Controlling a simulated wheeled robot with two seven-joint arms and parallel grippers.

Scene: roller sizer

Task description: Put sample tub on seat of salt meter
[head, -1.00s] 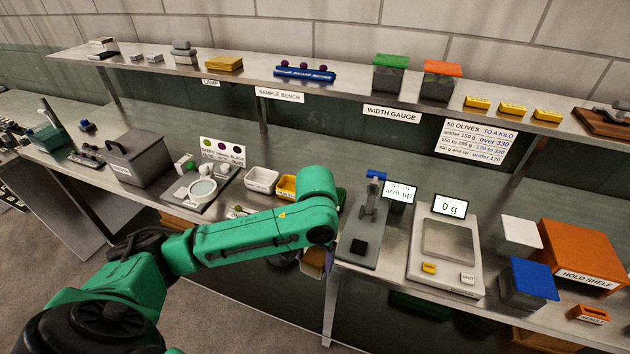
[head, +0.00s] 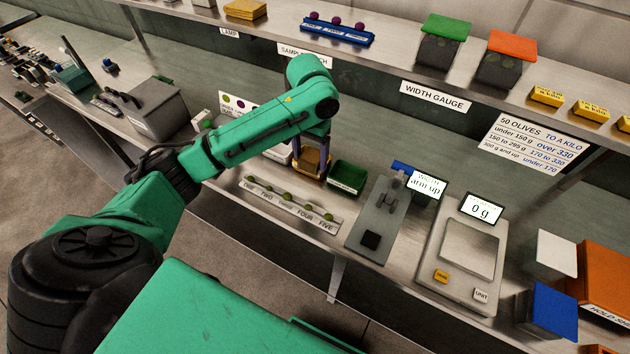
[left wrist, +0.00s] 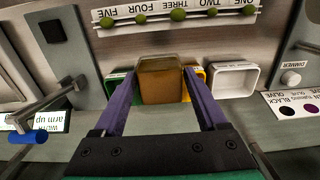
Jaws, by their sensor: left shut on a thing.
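My left gripper (head: 312,168) is shut on an amber-brown, box-like tub (left wrist: 162,82), which I take as the sample tub. The tub sits between the two purple fingers in the left wrist view. In the head view, the gripper hangs over the bench among the small trays, behind the numbered olive strip. The arm hides part of it. I cannot tell from these views whether the tub touches the bench. No device labelled as a salt meter is readable, and I cannot pick out its seat. My right gripper is not in view.
The olive strip (head: 290,205) lies in front of the tub. A green tray (head: 347,177) and a white tray (left wrist: 235,78) flank it. Right of them stand the width gauge (head: 380,215) and a scale (head: 465,250) reading 0 g. A shelf (head: 385,62) runs above the bench.

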